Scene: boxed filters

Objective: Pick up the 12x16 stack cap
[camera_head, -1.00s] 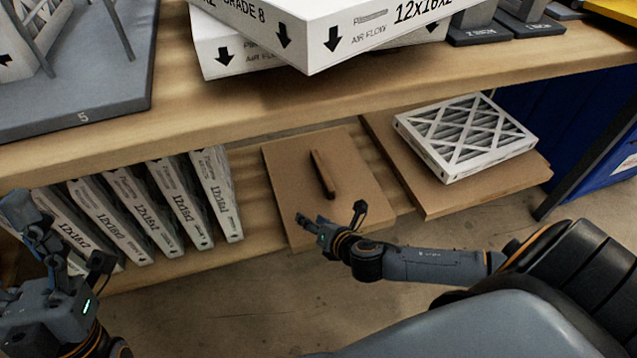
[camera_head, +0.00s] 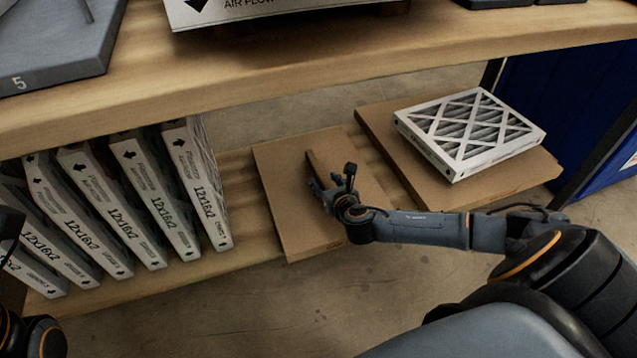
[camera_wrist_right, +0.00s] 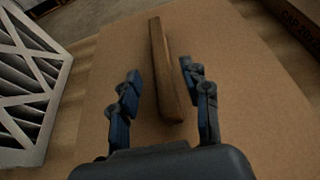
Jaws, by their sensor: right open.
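The stack cap (camera_head: 290,210) is a flat brown cardboard panel on the lower shelf, with a long brown bar handle (camera_head: 318,163) on top. My right gripper (camera_head: 328,190) is over the panel at the near end of the handle. In the right wrist view, my right gripper (camera_wrist_right: 160,85) is open, with its fingers on either side of the handle (camera_wrist_right: 165,75) and gaps between. The panel (camera_wrist_right: 235,50) fills much of that view. Of my left arm only dark parts (camera_head: 35,338) show at the left edge; its fingers cannot be made out.
Several boxed 12x16x2 filters (camera_head: 205,190) lean in a row left of the panel. A white-framed filter (camera_head: 470,130) lies on another cardboard piece (camera_head: 520,188) to the right. A blue bin (camera_head: 560,100) stands at the right.

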